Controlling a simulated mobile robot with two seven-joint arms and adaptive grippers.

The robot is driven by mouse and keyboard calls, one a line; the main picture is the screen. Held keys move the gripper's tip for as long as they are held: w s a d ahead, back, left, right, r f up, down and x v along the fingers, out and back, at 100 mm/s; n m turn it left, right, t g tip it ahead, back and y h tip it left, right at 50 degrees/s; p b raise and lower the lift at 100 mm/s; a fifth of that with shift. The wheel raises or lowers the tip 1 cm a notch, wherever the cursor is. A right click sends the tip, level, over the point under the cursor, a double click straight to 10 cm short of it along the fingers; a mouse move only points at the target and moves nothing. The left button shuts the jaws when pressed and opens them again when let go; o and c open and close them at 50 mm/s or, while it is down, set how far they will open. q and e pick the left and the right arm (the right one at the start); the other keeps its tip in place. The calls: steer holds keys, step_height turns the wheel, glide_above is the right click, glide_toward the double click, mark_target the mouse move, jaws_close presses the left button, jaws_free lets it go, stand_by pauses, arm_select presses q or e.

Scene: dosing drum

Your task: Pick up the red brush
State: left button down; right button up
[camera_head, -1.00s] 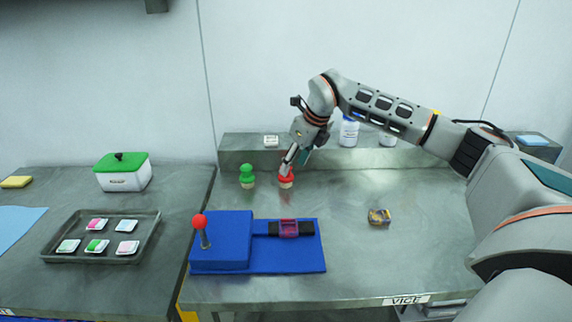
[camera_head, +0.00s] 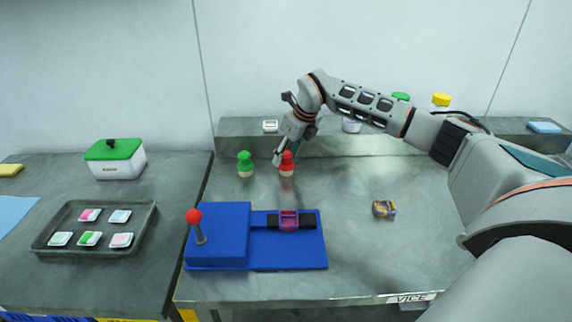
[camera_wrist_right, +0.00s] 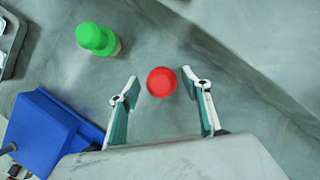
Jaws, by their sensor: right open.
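The red brush (camera_head: 287,164) stands upright on the steel bench, with a red knobbed top and a pale base. In the right wrist view its red top (camera_wrist_right: 161,82) shows from above, between and slightly beyond the fingertips. My right gripper (camera_head: 282,157) is at the brush in the head view, and its fingers partly overlap it there. In the wrist view the gripper (camera_wrist_right: 161,90) is open, one finger on each side of the brush, with gaps on both sides. My left gripper does not show.
A green brush (camera_head: 245,164) stands just left of the red one. A blue vice (camera_head: 219,233) with a red-knobbed lever is in front. A small yellow-and-grey item (camera_head: 384,209) lies to the right. A raised ledge (camera_head: 238,130) runs behind. The bench's right part is mostly clear.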

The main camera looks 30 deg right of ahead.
steer(key=shift+w+f, duration=0.1)
steer(key=shift+f, duration=0.2)
steer(key=shift+c, duration=0.4)
steer(key=c, duration=1.2)
steer(key=shift+o, duration=0.2)
step_height(320, 180, up, 20)
steer(key=p, duration=0.1)
steer(key=o, duration=0.6)
steer(key=shift+c, duration=0.2)
steer(key=c, duration=0.4)
